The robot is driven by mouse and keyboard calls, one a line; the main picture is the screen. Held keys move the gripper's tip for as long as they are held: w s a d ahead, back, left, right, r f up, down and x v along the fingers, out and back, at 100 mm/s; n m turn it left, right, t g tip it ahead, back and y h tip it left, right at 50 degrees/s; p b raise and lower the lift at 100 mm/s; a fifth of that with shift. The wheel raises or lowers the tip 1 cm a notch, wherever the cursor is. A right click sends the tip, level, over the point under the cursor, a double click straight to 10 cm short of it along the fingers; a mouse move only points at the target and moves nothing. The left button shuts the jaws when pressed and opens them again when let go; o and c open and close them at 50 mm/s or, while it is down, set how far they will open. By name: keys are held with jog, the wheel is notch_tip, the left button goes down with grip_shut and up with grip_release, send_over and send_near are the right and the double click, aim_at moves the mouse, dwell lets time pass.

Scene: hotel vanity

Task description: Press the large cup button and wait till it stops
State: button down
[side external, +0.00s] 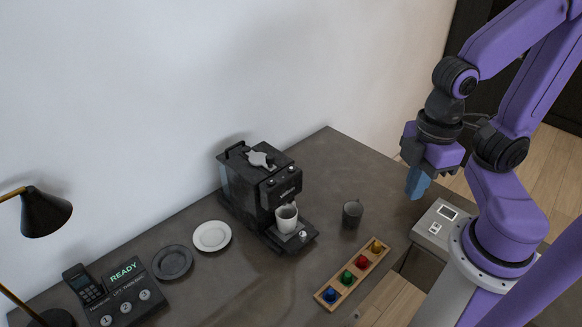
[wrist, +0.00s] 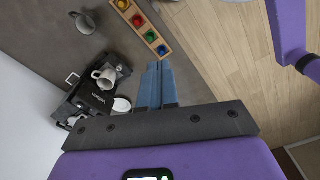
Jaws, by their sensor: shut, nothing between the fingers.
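A black coffee machine (side external: 243,190) stands against the wall near the middle of the counter, also in the wrist view (wrist: 84,98). Small round buttons (side external: 271,183) sit on its upper front; which is the large cup button cannot be read. A white cup (side external: 287,219) stands upright under the spout, also in the wrist view (wrist: 104,77). My gripper (side external: 415,194) has blue fingers pointing down, held high at the right, well apart from the machine. In the wrist view its fingers (wrist: 157,66) are together and empty.
A dark mug (side external: 352,214) stands right of the machine. A wooden tray (side external: 344,292) holds several coloured pieces in front. A white plate (side external: 211,236), a dark plate (side external: 172,263), a phone (side external: 82,283), a READY panel (side external: 127,296) and a lamp (side external: 46,212) are left.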

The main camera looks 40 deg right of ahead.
jog(key=w+a+m+y, duration=0.3)
jog(key=a, duration=0.3)
jog(key=m+t+h, duration=0.2)
jog(key=m+t, duration=0.7)
jog(key=m, duration=0.8)
send_over(295, 170)
jog(key=shift+f, duration=0.4)
jog(key=shift+f, duration=4.4)
jog(key=shift+f, duration=0.15)
jog(key=shift+f, duration=0.25)
